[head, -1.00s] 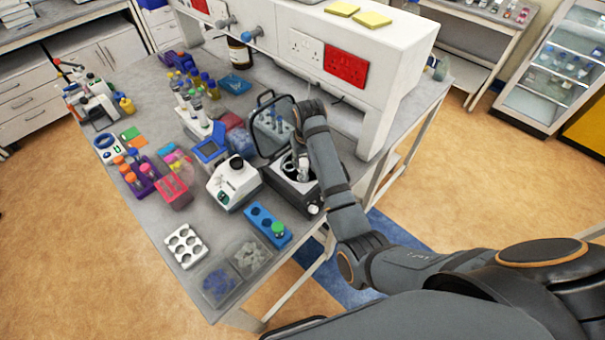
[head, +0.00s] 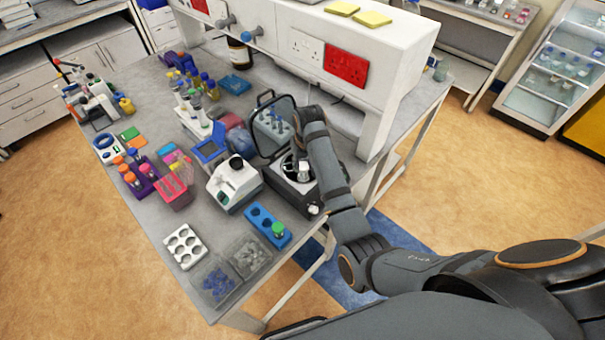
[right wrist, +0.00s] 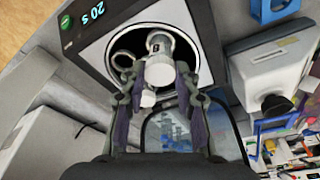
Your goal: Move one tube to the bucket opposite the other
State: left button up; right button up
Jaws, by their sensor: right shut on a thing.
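The centrifuge (head: 281,188) stands at the table's right edge with its lid (head: 264,138) open. In the right wrist view its dark round bowl (right wrist: 189,24) shows a metal ring-shaped bucket (right wrist: 123,60) on the left and pale rotor parts near the middle. My right gripper (right wrist: 160,94) reaches over the bowl, its fingers closed around a white-capped tube (right wrist: 160,73). In the head view the right gripper (head: 302,172) is mostly hidden by my arm. My left gripper is not in view.
The centrifuge display (right wrist: 86,24) reads 20 S. A white shelf unit (head: 385,75) stands behind.

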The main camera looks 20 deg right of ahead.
jog(key=shift+f, duration=0.2)
jog(key=shift+s+b+x, duration=0.2)
jog(key=shift+b+x, duration=0.2)
jog(key=shift+x, duration=0.7)
jog(key=o, duration=1)
jog(key=shift+c, duration=0.2)
jog(key=shift+r, duration=0.1)
jog(key=v, duration=1.1)
jog(key=shift+r, duration=0.4)
jog(key=shift+s, duration=0.1)
